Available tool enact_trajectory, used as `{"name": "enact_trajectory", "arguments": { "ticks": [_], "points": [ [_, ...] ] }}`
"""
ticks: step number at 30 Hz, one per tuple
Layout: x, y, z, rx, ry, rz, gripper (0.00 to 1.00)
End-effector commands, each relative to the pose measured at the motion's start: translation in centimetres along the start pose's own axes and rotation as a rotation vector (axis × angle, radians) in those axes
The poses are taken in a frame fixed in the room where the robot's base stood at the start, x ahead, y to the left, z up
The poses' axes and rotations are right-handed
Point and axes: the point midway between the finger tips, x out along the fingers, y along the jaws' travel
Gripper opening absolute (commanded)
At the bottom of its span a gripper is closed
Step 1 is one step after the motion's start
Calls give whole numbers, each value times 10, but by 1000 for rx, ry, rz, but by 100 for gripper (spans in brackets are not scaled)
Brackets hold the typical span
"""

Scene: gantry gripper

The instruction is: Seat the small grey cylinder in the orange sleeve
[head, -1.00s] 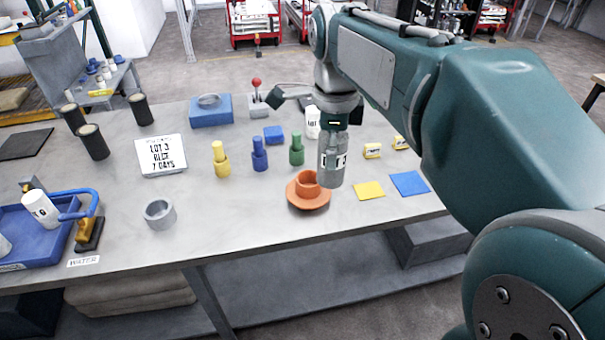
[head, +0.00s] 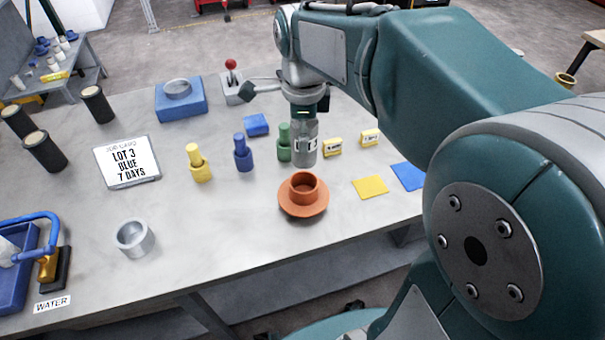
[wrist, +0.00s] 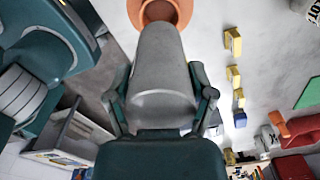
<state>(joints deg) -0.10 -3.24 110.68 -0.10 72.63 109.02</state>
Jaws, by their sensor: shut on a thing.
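The orange sleeve (head: 303,205) stands on the bench with a wide round base and an open top. In the head view the cylinder's lower end shows just above and behind the sleeve's rim, with a gap between them. In the wrist view the cylinder (wrist: 162,80) lies between my fingers (wrist: 163,104), its far end overlapping the orange sleeve (wrist: 160,10). The cylinder hides part of the sleeve's opening there.
Green (head: 284,150), blue (head: 243,158) and yellow (head: 199,168) pegs stand left of the cylinder. Small yellow blocks (head: 332,147) stand to its right. A yellow square (head: 370,187) lies right of the sleeve. A grey ring (head: 132,240) sits at front left; the bench between is clear.

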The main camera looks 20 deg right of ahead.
Motion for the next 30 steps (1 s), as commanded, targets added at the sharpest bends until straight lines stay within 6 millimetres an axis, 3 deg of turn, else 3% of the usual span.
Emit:
{"name": "enact_trajectory", "arguments": {
  "ticks": [6, 14, 19, 23, 30],
  "points": [
    [48, 0, 0, 0, 1, 3, 10],
    [75, 0, 0, 0, 0, 0, 10],
    [102, 0, 0, 0, 1, 2, 10],
    [112, 0, 0, 0, 0, -1, 10],
    [112, 0, 0, 0, -1, -3, 10]
  ]
}}
